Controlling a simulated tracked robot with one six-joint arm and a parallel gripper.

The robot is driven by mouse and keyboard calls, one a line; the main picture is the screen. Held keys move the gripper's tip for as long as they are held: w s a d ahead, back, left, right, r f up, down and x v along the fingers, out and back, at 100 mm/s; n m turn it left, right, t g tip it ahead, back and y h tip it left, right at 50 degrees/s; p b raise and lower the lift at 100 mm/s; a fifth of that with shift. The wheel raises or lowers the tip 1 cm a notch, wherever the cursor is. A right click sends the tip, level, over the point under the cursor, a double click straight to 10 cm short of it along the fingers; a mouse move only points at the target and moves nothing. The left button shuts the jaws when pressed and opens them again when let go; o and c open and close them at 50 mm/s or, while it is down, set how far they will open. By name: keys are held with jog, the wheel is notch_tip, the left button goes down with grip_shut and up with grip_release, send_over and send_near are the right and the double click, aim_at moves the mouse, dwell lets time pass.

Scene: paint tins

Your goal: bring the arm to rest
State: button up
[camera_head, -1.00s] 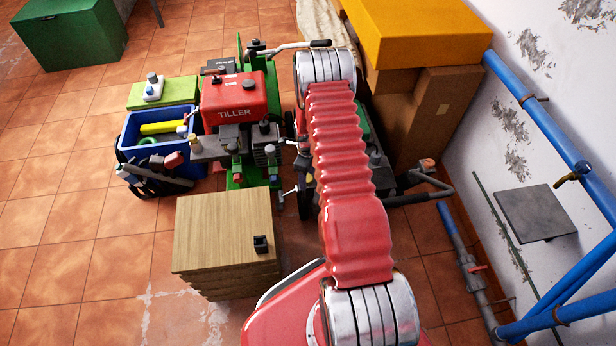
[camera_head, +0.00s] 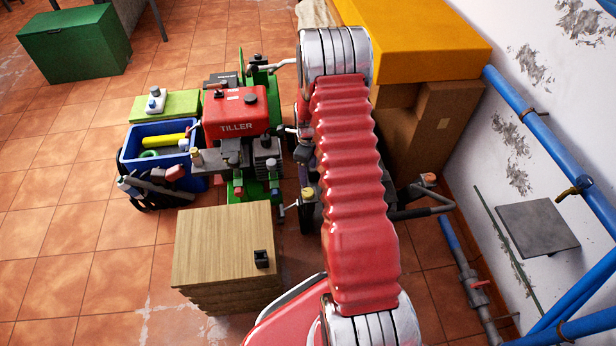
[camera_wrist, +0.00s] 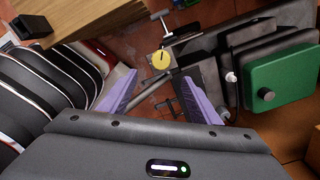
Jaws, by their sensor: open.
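My gripper (camera_wrist: 160,80) shows in the wrist view with its two purple fingers spread apart and nothing between them. Beyond the fingers are a yellow round knob (camera_wrist: 160,60) and dark machine parts; I see no contact with them. In the head view my red ribbed arm rises from the bottom towards the top middle, and it hides the gripper. No paint tin can be made out in either view.
A red tiller (camera_head: 236,115) stands left of my arm, with a blue crate (camera_head: 130,150) beside it. A wooden cabinet (camera_head: 222,240) stands in front. Cardboard boxes (camera_head: 440,120), blue pipes (camera_head: 540,130) and a wall are on the right. Tiled floor is clear at left.

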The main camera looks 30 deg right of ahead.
jog(key=shift+r, duration=0.65)
jog(key=s+a+n+g, duration=0.1)
jog(key=s+a+n, duration=0.1)
jog(key=s+n, duration=0.35)
jog(key=s+a+r+n+t, duration=0.2)
jog(key=s+a+r+n, duration=0.4)
jog(key=r, duration=0.7)
jog(key=s+a+r+n+t, duration=0.2)
jog(key=s+a+r+n, duration=0.4)
jog(key=a+r+n, duration=0.3)
jog(key=s+a+r+n+t, duration=0.2)
jog(key=s+a+r+n, duration=0.5)
jog(key=r, duration=1)
jog(key=shift+a+r+n+t, duration=0.3)
jog(key=shift+a+r+n, duration=0.1)
jog(key=shift+a+n, duration=0.5)
